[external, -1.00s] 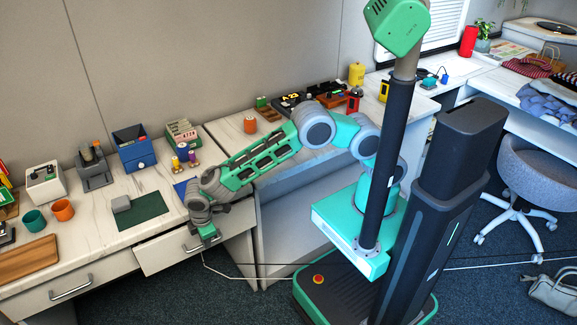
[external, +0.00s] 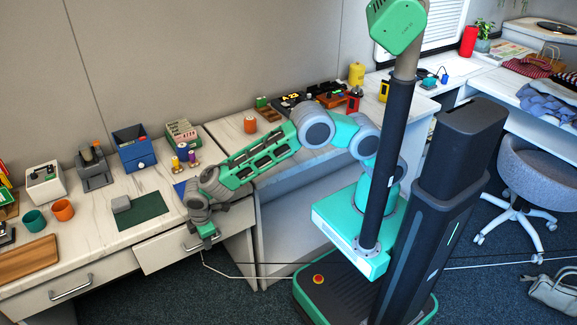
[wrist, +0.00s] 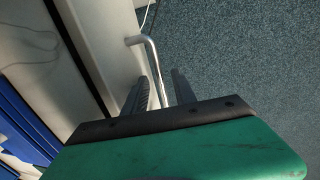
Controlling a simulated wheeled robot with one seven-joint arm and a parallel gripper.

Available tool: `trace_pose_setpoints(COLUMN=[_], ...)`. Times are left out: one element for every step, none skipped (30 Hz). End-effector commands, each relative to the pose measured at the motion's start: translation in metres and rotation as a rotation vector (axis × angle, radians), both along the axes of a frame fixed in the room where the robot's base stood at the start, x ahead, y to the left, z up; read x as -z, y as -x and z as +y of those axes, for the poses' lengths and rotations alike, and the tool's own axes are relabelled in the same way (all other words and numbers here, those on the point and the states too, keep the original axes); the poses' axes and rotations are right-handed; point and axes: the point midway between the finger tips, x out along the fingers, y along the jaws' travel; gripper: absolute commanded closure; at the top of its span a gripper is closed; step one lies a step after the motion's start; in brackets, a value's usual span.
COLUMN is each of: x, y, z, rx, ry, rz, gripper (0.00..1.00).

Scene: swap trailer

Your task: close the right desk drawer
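The right desk drawer (external: 165,253) is the white front under the desktop in the external view, with a metal bar handle. Its front seems close to the desk edge; how far it stands out I cannot tell. In the wrist view a dark line runs between the desktop and the pale drawer front (wrist: 100,35). My gripper (external: 207,236) is down at the drawer handle. In the wrist view its two dark fingers (wrist: 160,88) are apart, with the metal handle (wrist: 151,58) reaching down between them. Contact with the handle is not clear.
The left drawer handle (external: 70,288) is on the same desk. The desktop holds a green mat (external: 142,212), an orange cup (external: 62,210) and a blue box (external: 134,150). A white panel (external: 290,230) stands right of the drawer. Carpet lies open in front.

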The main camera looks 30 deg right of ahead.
Motion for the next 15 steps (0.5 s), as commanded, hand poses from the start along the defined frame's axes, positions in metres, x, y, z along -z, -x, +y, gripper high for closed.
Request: trace_pose_setpoints(x=[-0.003,-0.006,-0.012,-0.018,-0.024,-0.032,-0.039,-0.046,-0.053,-0.058,-0.063,-0.068,-0.071,-0.073,-0.075], y=[0.001,0.001,0.002,0.003,0.004,0.005,0.006,0.008,0.01,0.011,0.011,0.013,0.013,0.014,0.014], z=[0.0,0.001,0.001,0.001,0.001,0.001,0.001,0.001,0.001,0.001,0.001,0.001,0.0,0.0,0.0], rx=[0.0,0.0,0.0,-0.001,-0.001,0.0,0.0,0.0,0.0,0.0,-0.001,0.0,0.0,-0.001,-0.001], ry=[-0.001,-0.001,-0.002,-0.004,-0.005,-0.004,-0.005,-0.005,-0.004,-0.004,-0.004,-0.002,-0.001,-0.001,-0.001], rz=[0.0,0.0,-0.001,-0.002,-0.002,-0.002,-0.002,-0.002,-0.001,-0.001,-0.001,-0.001,-0.001,-0.001,-0.001], gripper=[0.67,0.67,0.67,0.67,0.67,0.67,0.67,0.67,0.67,0.67,0.67,0.67,0.67,0.67,0.67])
